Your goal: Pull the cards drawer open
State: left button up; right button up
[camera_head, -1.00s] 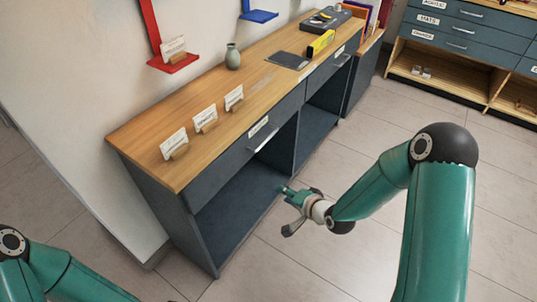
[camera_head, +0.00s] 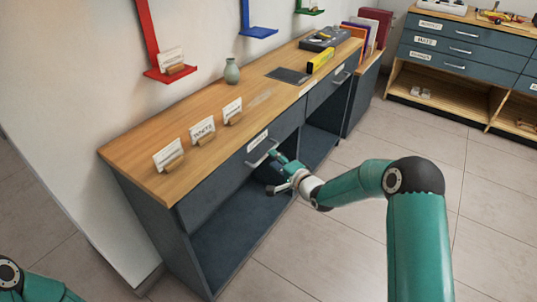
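The desk's near drawer (camera_head: 215,188) has a dark blue front, a white label (camera_head: 257,140) too small to read, and a silver bar handle (camera_head: 261,157). I cannot confirm that the label says cards. This drawer looks shut, flush with the desk front. My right gripper (camera_head: 273,173) is at the handle's right end, its fingers spread and empty, one finger close to the bar. I cannot tell whether it touches. Only a piece of my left arm shows at the bottom left; its gripper is out of view.
The wooden desktop (camera_head: 185,112) carries card holders (camera_head: 203,131), a grey-green vase (camera_head: 232,71) and a yellow box (camera_head: 320,60). A second drawer (camera_head: 325,92) is to the right. Open shelf space (camera_head: 235,235) lies below. Another drawer cabinet (camera_head: 465,50) stands at the back right. The floor in front is clear.

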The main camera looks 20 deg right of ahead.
jog(key=shift+x, duration=2.7)
grip_shut()
jog(key=shift+d, duration=0.1)
